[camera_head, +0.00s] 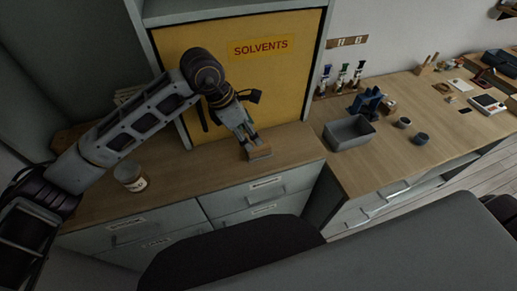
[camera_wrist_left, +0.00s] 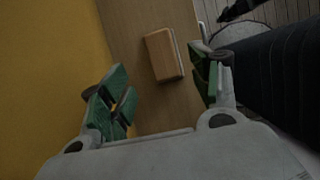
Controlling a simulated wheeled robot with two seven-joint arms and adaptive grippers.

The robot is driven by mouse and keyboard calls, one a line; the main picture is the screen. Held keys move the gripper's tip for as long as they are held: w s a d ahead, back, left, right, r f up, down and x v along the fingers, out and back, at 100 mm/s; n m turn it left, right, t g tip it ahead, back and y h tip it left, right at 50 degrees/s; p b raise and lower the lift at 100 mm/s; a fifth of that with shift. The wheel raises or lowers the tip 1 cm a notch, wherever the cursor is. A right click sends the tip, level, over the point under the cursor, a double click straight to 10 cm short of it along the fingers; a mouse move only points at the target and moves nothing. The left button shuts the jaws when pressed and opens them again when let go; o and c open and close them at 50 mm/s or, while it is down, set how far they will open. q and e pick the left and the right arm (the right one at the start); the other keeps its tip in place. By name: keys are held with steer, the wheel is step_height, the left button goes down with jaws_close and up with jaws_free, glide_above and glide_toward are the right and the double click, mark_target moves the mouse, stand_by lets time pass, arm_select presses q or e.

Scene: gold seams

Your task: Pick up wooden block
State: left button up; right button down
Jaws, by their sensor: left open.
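The wooden block (camera_head: 260,152) lies on the wooden cabinet top in front of the yellow solvents cabinet. In the left wrist view the block (camera_wrist_left: 163,55) is a rounded light-brown rectangle on the counter, ahead of and between the fingers. My left gripper (camera_head: 246,136) is directly above or beside the block in the head view. In the left wrist view my left gripper (camera_wrist_left: 163,92) is open, with its green-padded fingers apart and nothing between the tips. Whether a finger touches the block cannot be told. My right gripper is not in view.
The yellow solvents cabinet (camera_head: 290,85) stands close behind the block. A jar (camera_head: 130,176) stands at the left on the counter. A grey bin (camera_head: 349,133), small dark cups (camera_head: 421,138) and bottles (camera_head: 341,78) stand on the right-hand bench. The counter between jar and block is clear.

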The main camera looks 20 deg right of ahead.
mark_target(255, 146)
arm_select(q)
steer(key=shift+x, duration=0.75)
steer(key=shift+f, duration=0.15)
steer(key=shift+d+f, duration=0.1)
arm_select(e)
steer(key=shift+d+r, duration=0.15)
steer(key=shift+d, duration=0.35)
arm_select(q)
steer(key=shift+p+x, duration=0.3)
steer(key=shift+x, duration=1.5)
steer(key=shift+s+d+f, duration=0.2)
steer(key=shift+d+f, duration=0.05)
steer(key=shift+f, duration=0.45)
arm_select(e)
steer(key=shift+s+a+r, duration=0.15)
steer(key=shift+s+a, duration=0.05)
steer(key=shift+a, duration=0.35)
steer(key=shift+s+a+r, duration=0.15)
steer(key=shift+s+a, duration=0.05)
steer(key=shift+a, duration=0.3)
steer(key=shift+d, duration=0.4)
